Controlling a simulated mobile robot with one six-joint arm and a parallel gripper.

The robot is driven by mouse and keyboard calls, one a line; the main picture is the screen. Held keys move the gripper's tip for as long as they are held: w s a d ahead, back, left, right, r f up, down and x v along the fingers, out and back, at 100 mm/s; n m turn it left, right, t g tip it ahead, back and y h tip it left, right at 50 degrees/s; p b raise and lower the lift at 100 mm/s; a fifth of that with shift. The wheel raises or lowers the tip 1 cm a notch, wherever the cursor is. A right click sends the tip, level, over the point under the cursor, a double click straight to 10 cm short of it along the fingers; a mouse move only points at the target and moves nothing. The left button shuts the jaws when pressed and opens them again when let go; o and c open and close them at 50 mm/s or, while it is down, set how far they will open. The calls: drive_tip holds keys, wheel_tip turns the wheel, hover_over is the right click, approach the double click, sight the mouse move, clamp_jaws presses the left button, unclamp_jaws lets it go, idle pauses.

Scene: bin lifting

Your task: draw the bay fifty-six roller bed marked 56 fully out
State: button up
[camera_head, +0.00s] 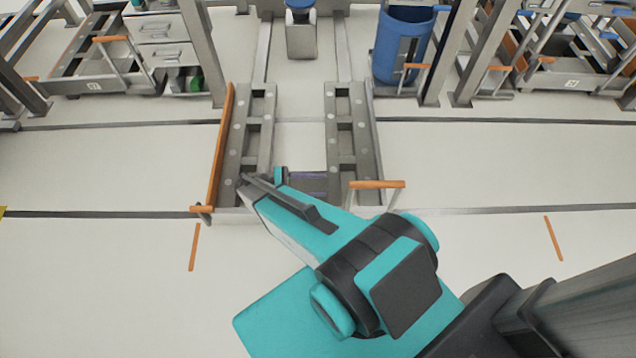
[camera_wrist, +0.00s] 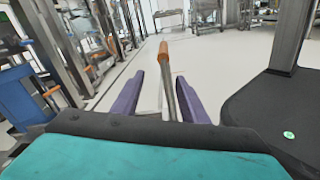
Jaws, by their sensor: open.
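The roller bed (camera_head: 348,135) stands out in the aisle in front of the bay's uprights, its two grey side rails reaching near the second dark floor line. No number 56 can be read on it. An orange handle (camera_head: 377,184) stands on grey posts at its right front; it also shows nearly end-on in the wrist view (camera_wrist: 163,50). My gripper (camera_head: 322,184) is open with purple fingers (camera_wrist: 160,98), low between the rails, pointing right at the handle. In the wrist view the handle and post line up between the fingers; contact cannot be told. My forearm hides part of the bed's front.
A long orange bar (camera_head: 219,145) runs along the bed's left side. A blue bin (camera_head: 402,45) stands beside the bay's right upright. Neighbouring bays hold other carts (camera_head: 95,80). The floor in front is clear, with orange marks (camera_head: 194,247) on it.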

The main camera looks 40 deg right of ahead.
drive_tip(key=w+a+m+p, duration=0.2)
drive_tip(key=a+p, duration=0.3)
drive_tip(key=p, duration=0.9)
drive_tip(key=shift+w+a+r+m+p, duration=0.2)
drive_tip(key=shift+w+m+p, duration=0.1)
drive_tip(key=shift+w, duration=0.35)
idle(1.3)
drive_tip(key=shift+s+d, duration=0.15)
idle(0.6)
